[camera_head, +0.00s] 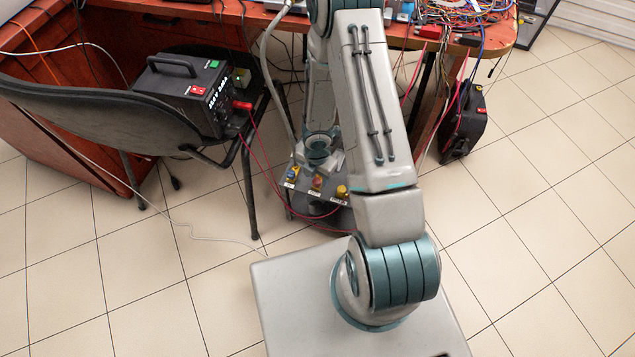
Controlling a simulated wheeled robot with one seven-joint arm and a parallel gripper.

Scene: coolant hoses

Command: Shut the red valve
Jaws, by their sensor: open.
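The red valve (317,182) is a small red knob in the middle of a row on a dark low stand (330,215). My gripper (319,165) shows small at the end of my arm, just above and behind the row in the picture. It looks open, with nothing seen between its jaws. The fingertips are hard to make out, and I cannot tell whether they touch the red knob.
A black chair (110,115) holding a black power unit (190,90) with red cables stands at left. A reddish desk (460,38) with tangled wires is behind. A black case (463,122) stands on the floor at right. Tiled floor at right (560,200) is clear.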

